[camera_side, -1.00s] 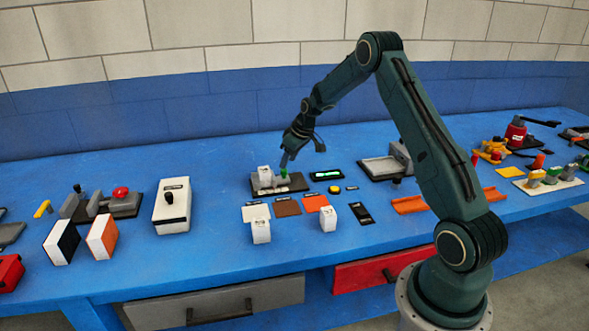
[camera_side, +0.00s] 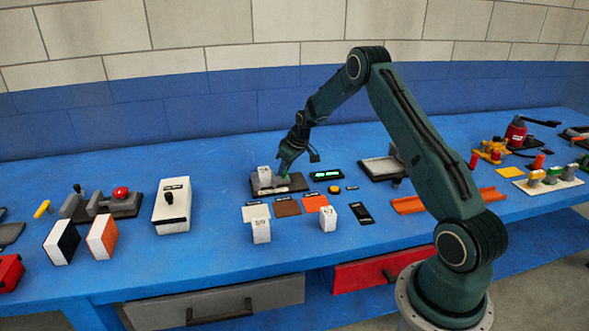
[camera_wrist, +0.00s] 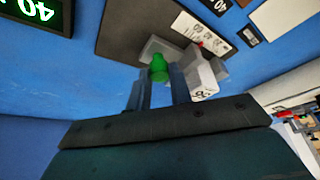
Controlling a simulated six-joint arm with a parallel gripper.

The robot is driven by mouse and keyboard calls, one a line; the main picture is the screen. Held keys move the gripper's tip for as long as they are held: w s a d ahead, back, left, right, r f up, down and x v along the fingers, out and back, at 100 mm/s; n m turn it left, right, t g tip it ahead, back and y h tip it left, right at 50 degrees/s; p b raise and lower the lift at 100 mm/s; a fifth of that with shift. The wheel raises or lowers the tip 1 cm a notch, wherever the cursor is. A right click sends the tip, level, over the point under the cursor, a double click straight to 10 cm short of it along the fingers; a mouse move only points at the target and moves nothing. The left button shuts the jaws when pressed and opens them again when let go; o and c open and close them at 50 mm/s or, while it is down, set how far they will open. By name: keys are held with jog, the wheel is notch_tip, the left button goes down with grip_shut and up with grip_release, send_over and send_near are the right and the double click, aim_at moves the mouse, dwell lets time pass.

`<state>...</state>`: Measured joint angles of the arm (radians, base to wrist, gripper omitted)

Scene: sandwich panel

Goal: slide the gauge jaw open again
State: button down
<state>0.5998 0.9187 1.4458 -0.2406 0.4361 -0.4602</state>
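The gauge is a dark base plate (camera_side: 298,185) with grey blocks on it, and a green knob (camera_wrist: 158,68) stands up from one block. A white block (camera_wrist: 203,76) with black print sits beside the knob, at the gauge's left end in the side view (camera_side: 264,172). My gripper (camera_wrist: 161,80) is down at the knob, with one finger on each side of it. It also shows over the gauge in the side view (camera_side: 284,170). The fingers are a little apart; whether they press on the knob cannot be told.
A small display (camera_side: 326,175) with green digits lies right of the gauge, reading partly 40 in the wrist view (camera_wrist: 35,12). Coloured pads and two white printed blocks (camera_side: 261,230) lie in front. A grey tray-like fixture (camera_side: 382,167) stands to the right. Bare blue bench lies behind the gauge.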

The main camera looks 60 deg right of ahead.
jog(key=shift+s+d, duration=1.35)
jog(key=c, duration=1.3)
grip_release()
jog(key=shift+o, duration=0.2)
jog(key=shift+r, duration=0.1)
jog(key=shift+r, duration=0.2)
jog(key=v, duration=1.3)
jog(key=shift+s+r, duration=0.1)
